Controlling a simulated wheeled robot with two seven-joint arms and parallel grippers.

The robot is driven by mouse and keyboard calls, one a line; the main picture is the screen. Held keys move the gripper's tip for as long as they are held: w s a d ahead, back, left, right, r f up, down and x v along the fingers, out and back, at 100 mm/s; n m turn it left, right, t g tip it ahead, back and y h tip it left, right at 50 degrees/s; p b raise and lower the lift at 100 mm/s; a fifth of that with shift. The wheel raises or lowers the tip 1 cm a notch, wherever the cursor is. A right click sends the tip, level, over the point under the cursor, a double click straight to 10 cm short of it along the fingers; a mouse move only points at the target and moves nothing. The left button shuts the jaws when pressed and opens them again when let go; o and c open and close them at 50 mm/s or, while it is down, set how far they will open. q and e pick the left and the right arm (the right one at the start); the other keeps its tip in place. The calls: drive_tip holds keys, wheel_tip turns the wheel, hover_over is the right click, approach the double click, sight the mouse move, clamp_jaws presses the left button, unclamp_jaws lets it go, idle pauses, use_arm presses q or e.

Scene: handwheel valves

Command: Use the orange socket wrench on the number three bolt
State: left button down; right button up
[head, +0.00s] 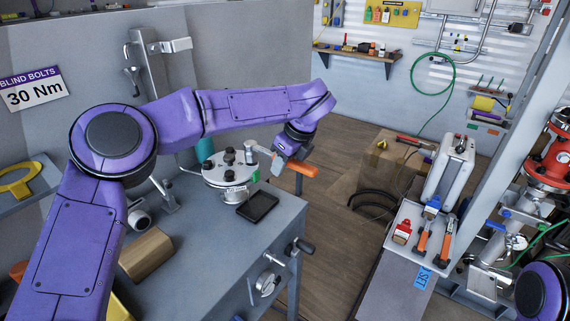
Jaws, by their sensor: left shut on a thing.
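My left gripper (281,163) is shut on the orange socket wrench (300,168), to the right of a round metal flange (228,178) on the grey workbench. The wrench's orange handle sticks out to the right. A pale metal part on the left of the gripper reaches toward the flange's bolts; whether it touches one is too small to tell. Several dark bolts (229,155) stand on the flange. I cannot read their numbers, so I cannot tell which is number three. My right gripper is not in view.
A black flat device (258,206) lies on the workbench (205,250) in front of the flange. A vise handle (301,246) juts from its right side. At right, a tray (405,240) holds more orange-handled tools (423,241). A cardboard box (385,165) stands behind.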

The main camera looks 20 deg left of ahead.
use_arm(q)
drive_tip(key=shift+s+a, duration=0.1)
drive_tip(key=shift+s, duration=0.05)
drive_tip(key=shift+r, duration=0.25)
idle(0.3)
drive_tip(key=shift+r, duration=0.1)
drive_tip(key=shift+r, duration=0.35)
drive_tip(key=shift+p, duration=0.3)
wheel_tip(320, 180, up, 5)
drive_tip(key=p, duration=0.3)
drive_tip(key=shift+r+p, duration=0.1)
drive_tip(key=shift+p, duration=0.2)
